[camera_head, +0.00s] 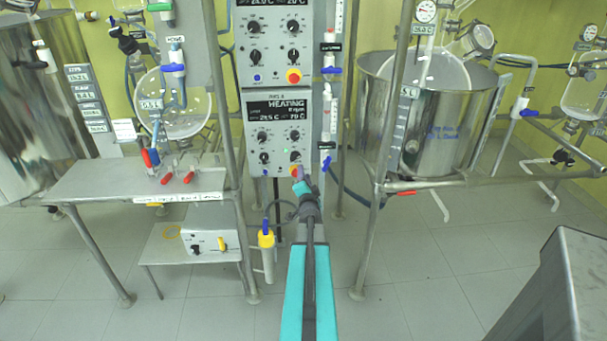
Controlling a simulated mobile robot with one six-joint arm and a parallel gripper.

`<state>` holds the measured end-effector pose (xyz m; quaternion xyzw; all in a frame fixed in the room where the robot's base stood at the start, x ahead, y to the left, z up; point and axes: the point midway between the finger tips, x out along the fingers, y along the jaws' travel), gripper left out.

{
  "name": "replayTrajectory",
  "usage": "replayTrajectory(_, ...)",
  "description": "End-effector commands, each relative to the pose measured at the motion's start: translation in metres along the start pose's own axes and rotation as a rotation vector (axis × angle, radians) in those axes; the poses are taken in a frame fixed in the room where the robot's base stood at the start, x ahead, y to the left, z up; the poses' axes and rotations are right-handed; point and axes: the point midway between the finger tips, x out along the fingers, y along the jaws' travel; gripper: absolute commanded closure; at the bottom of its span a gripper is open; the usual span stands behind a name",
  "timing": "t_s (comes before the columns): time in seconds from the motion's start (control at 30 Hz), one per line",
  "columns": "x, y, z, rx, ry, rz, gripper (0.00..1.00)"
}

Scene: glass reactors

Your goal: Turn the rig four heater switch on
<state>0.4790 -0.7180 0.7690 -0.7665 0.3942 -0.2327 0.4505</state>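The lower control box (254,122) hangs on the frame at the picture's centre. Its small title looks like "RIG 4", though it is hard to read. Its dark display (278,109) reads "HEATING", with temperatures below. Several black knobs sit under the display, and a lower left knob (264,157) has a small green light near it. My gripper (301,176) is at the box's lower right corner, close to the lower right knob (295,156). It partly covers a red and yellow button there. Contact and the finger gap are too small to tell.
A similar control box (272,45) hangs above. Steel posts stand left (222,100) and right (385,150) of my arm. A bench (120,180) with red-handled valves is at left. A steel vessel (445,120) is at right, and a grey block (560,290) at lower right.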

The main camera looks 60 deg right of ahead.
Motion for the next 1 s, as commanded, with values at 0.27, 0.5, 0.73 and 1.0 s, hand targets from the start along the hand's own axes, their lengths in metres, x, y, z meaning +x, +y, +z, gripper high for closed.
replayTrajectory(0.27,-0.012,0.000,0.000,0.000,0.000,0.000,0.68)
replayTrajectory(0.5,-0.012,0.000,0.000,0.000,0.000,0.000,0.68)
replayTrajectory(0.73,-0.012,0.000,0.000,0.000,0.000,0.000,0.68)
replayTrajectory(1.0,-0.016,0.006,0.025,-0.023,-0.034,0.033,0.68)
